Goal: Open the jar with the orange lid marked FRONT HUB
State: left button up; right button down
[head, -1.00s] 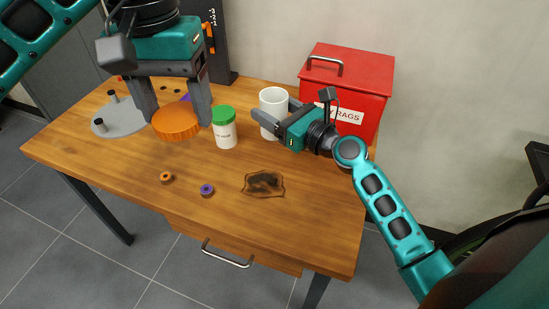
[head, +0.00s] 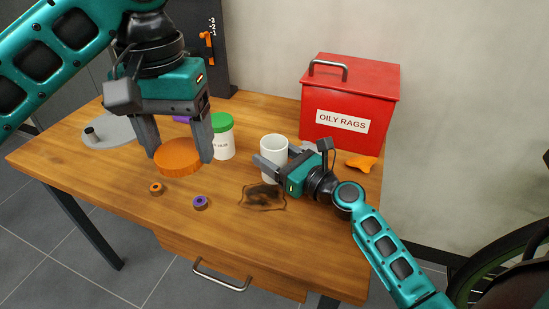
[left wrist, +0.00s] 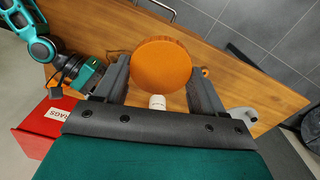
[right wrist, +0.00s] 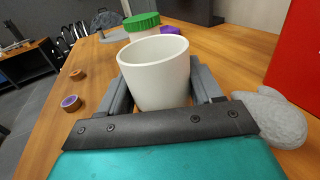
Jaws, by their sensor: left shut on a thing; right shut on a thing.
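The orange lid (head: 178,158) is a thick disc gripped between the fingers of my left gripper (head: 180,150), held above the table; it also fills the middle of the left wrist view (left wrist: 161,64). No marking on it is legible. My right gripper (head: 278,164) is shut around a white jar (head: 273,146), an open-topped cylinder that is upright. The right wrist view shows its bare rim and white inside (right wrist: 155,75). The lid is apart from this jar, to its left in the head view. I cannot tell whether the jar touches the table.
A green-lidded white jar (head: 222,140) stands behind, between the grippers.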

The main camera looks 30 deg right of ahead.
jog(key=shift+f, duration=0.1)
jog(key=shift+c, duration=0.9)
grip_release()
